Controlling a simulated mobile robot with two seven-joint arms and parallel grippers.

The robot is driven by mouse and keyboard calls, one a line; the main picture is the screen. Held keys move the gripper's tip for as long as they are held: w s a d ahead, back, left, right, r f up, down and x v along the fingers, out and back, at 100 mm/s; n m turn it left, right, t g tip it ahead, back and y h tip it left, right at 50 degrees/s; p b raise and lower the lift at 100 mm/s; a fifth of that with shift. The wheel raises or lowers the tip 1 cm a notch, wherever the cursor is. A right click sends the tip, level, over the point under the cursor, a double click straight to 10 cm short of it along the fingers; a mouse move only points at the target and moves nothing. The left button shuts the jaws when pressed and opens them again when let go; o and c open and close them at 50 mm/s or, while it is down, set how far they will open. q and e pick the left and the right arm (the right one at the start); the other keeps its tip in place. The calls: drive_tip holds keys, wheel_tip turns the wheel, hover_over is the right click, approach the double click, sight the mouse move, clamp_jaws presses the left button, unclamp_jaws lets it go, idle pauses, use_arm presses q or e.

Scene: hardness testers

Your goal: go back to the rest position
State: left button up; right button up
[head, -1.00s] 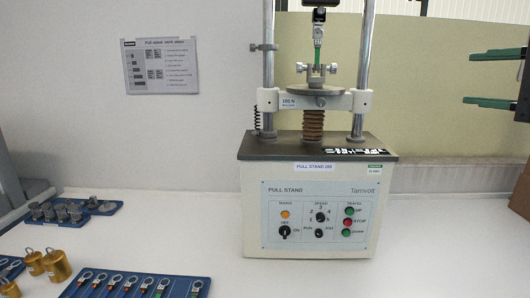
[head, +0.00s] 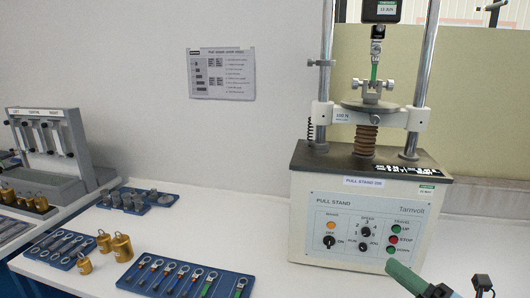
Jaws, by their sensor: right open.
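My right gripper (head: 437,283) shows at the bottom right edge, in front of the pull stand (head: 345,245). One green finger and dark parts of it are in view; the rest is cut off by the frame. It is open, and I see nothing held in it. My left gripper is not in view. The pull stand stands upright on the white bench. A green-marked piece (head: 375,71) hangs upright between its upper hook and the lower clamp (head: 371,91).
A blue tray (head: 168,290) of ring-ended pieces with coloured marks lies left of the stand. Brass weights (head: 122,247) stand beside it. Another blue tray (head: 162,199) holds grey metal parts. A grey three-station fixture (head: 50,150) stands far left. A notice (head: 221,74) hangs on the wall.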

drive_tip(key=s+a+f+m+g+h+p, duration=0.1)
drive_tip(key=s+f+m+h, duration=0.4)
drive_tip(key=f+m, duration=0.45)
drive_tip(key=s+f+m+g+h, duration=0.1)
drive_tip(key=s+f+m+h, duration=0.2)
drive_tip(key=s+f+m, duration=0.6)
drive_tip(key=s+a+f+m+g+h+p, duration=0.1)
drive_tip(key=s+f+m+h, duration=0.35)
drive_tip(key=f+m, duration=0.5)
use_arm(q)
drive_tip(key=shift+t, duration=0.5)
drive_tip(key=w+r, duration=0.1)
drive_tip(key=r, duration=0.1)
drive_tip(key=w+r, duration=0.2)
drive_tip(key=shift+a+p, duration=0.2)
drive_tip(key=shift+p, duration=0.1)
use_arm(e)
drive_tip(key=s+a+f+m+g, duration=0.3)
drive_tip(key=s+f, duration=0.4)
drive_tip(key=s, duration=0.5)
drive_tip(key=shift+s+a+f+m+g+y, duration=0.15)
drive_tip(key=shift+s+f+m+g+y, duration=0.15)
drive_tip(key=shift+m+g+y, duration=0.15)
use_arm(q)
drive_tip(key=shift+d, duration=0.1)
